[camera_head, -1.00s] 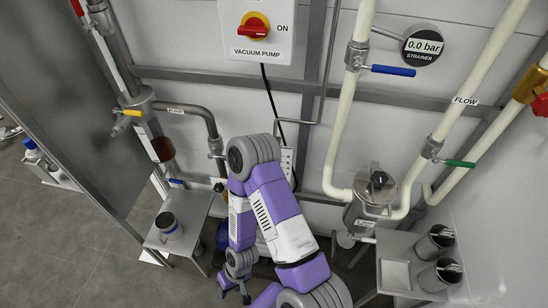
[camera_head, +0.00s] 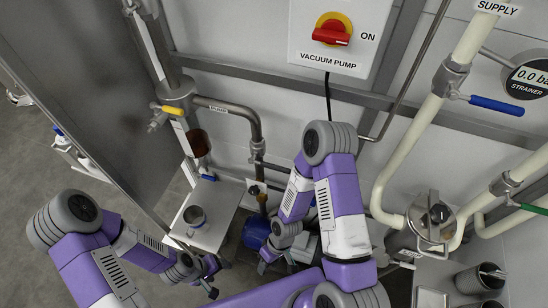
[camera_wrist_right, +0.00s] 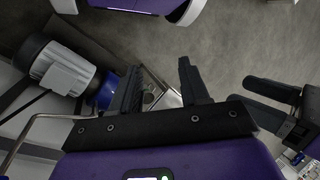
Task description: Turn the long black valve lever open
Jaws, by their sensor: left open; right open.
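I cannot make out a long black valve lever in either view. A small dark fitting (camera_head: 254,190) sits on the pipe below the yellow-handled valve; I cannot tell whether it is a lever. My right gripper (camera_head: 276,262) hangs low beside the blue pump body, partly hidden by its own arm. In the right wrist view its two fingers (camera_wrist_right: 160,85) are apart with nothing between them. My left gripper (camera_head: 212,284) is low at the lower left, in front of the small steel table, small in view and touching nothing that I can see.
A steel table (camera_head: 212,232) holds a jar (camera_head: 195,215). The blue pump (camera_head: 257,233) stands to its right. Coloured levers include the yellow handle (camera_head: 167,109), blue handle (camera_head: 497,105) and green handle (camera_head: 534,208).

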